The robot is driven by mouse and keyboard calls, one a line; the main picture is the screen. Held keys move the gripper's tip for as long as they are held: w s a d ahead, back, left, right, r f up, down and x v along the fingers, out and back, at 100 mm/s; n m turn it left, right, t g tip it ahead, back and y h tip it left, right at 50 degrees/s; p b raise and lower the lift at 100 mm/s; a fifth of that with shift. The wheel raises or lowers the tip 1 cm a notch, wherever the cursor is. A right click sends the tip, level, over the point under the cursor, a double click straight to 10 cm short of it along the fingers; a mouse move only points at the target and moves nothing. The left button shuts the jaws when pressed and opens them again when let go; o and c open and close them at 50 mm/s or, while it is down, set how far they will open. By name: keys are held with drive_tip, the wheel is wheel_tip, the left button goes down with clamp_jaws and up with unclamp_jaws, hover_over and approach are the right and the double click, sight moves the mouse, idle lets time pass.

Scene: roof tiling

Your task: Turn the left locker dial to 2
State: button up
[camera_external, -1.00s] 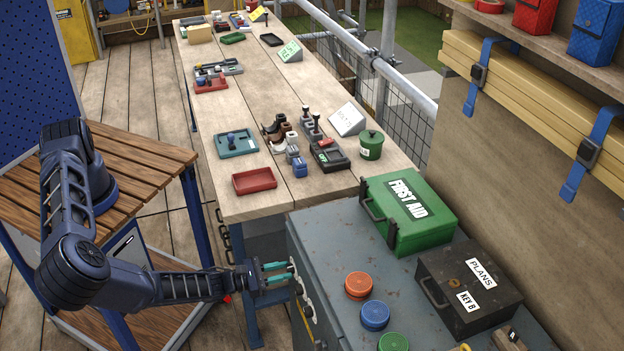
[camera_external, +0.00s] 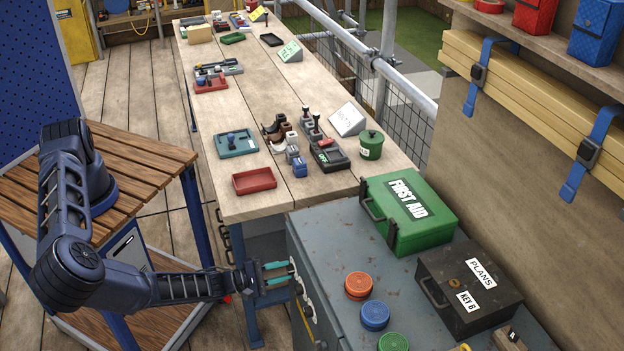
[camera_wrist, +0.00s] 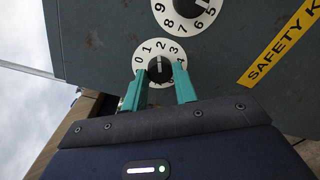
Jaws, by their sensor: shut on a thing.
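The gripped locker dial (camera_wrist: 151,80) is a round white disc with a black knob (camera_wrist: 159,70) on the locker's grey front. Numbers 0 to 4 show along its upper side; its lower part is partly hidden. My gripper (camera_wrist: 161,76) has its two teal fingers shut on the knob, one on each side. A pale line on the knob appears to point up, at about the 2. A second white dial (camera_wrist: 174,18) sits above and to the right, cut by the frame edge. In the external view my gripper (camera_external: 291,271) reaches the locker's front, where the dials show edge-on.
The grey locker (camera_external: 335,255) carries a green first aid box (camera_external: 425,225), a black plans box (camera_external: 455,300) and round orange, blue and green lids. A yellow label (camera_wrist: 285,45) is on its front. The workbench (camera_external: 250,110) with trays stands behind.

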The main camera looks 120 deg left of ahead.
drive_tip(key=shift+m, duration=0.5)
drive_tip(key=o, duration=1)
drive_tip(key=shift+d, duration=0.1)
drive_tip(key=v, duration=1)
drive_tip(key=shift+s+d, duration=0.2)
drive_tip(key=shift+s, duration=0.05)
